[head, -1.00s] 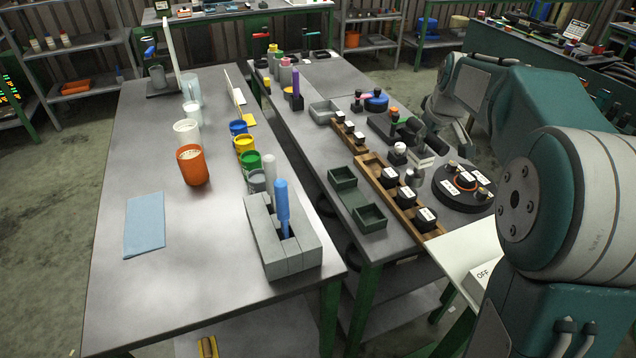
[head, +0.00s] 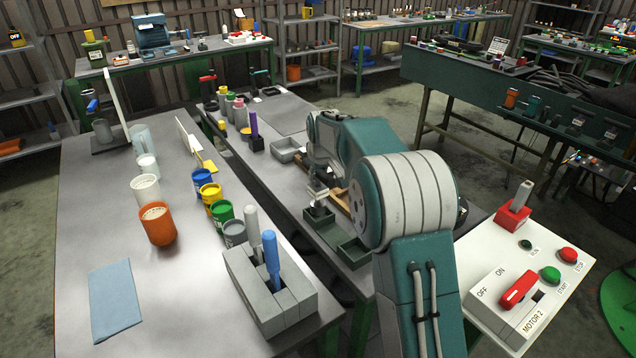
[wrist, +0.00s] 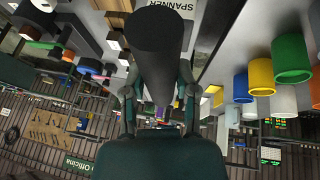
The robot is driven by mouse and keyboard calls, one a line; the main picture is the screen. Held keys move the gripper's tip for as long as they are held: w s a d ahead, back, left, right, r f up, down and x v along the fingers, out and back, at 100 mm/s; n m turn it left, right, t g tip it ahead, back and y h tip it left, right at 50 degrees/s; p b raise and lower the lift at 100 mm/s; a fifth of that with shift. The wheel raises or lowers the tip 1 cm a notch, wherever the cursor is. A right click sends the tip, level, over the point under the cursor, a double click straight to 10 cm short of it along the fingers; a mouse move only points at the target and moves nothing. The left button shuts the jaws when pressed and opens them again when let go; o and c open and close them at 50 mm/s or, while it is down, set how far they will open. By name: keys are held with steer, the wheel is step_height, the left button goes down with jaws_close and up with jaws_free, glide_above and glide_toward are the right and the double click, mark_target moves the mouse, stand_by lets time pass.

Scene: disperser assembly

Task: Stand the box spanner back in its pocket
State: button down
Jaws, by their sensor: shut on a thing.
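The box spanner (wrist: 158,45) is a thick dark cylinder in the wrist view. My gripper (wrist: 160,80) is shut on it, with one finger on each side. In the head view my gripper (head: 318,192) is small and partly hidden, near the green two-compartment tray (head: 350,247). A white label (wrist: 172,5) reading SPANNER shows behind the cylinder, cut by the frame's edge. The spanner's pocket cannot be made out. A grey slotted block (head: 287,306) stands left of the tray, with a blue-handled tool (head: 271,258) upright in it.
An orange cup (head: 158,228) and several coloured cans, including a green can (head: 222,215), stand left of my arm. A wooden rack (head: 341,199) is partly hidden by my arm. A white switch panel (head: 480,305) is at right.

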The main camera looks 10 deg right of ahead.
mark_target(319, 185)
steer(key=f, duration=0.4)
steer(key=shift+d, duration=0.35)
steer(key=shift+d+f, duration=0.1)
steer(key=shift+d, duration=0.15)
steer(key=shift+c, duration=1.9)
jaws_free()
steer(key=shift+a+f, duration=0.1)
steer(key=shift+f, duration=0.05)
steer(key=shift+w+a, duration=0.1)
steer(key=shift+a, duration=0.15)
steer(key=shift+w+a, duration=0.1)
steer(key=shift+a, duration=0.15)
steer(key=shift+d, duration=0.1)
